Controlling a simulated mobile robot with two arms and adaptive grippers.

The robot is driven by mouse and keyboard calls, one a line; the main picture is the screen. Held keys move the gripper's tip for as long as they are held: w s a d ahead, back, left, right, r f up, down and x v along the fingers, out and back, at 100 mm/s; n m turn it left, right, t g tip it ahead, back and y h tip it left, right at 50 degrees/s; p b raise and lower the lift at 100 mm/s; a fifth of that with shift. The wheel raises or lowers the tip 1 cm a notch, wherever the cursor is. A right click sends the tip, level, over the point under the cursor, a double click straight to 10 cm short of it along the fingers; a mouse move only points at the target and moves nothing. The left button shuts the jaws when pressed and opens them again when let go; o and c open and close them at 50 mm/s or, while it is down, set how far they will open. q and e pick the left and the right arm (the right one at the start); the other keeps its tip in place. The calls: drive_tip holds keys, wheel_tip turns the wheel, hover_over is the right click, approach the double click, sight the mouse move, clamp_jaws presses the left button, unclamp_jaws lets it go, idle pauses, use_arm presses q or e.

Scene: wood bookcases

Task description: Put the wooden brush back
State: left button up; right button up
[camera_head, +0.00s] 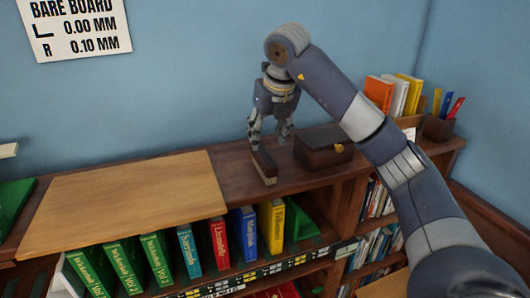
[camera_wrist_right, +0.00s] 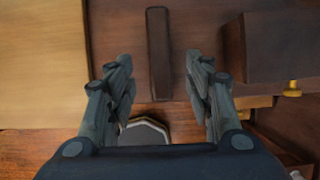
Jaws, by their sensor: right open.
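The wooden brush (camera_head: 263,164) is dark and narrow with a pale bristle edge. It lies on the dark top of the bookcase, between the light board and the wooden box. My right gripper (camera_head: 270,139) is above the brush, pointing down. In the right wrist view the brush (camera_wrist_right: 158,50) runs lengthwise between the two spread fingers (camera_wrist_right: 159,62), with a gap on each side. The fingers are open and hold nothing. My left gripper is not in view.
The light board (camera_head: 125,200) covers the top at left. A dark wooden box (camera_head: 324,148) with a brass clasp stands close right of the brush. Upright books (camera_head: 379,95) and a pen cup (camera_head: 439,127) stand at far right. Coloured books (camera_head: 218,243) fill the shelf below.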

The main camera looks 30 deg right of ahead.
drive_tip(key=shift+v, duration=1.8)
drive_tip(key=shift+f, duration=0.1)
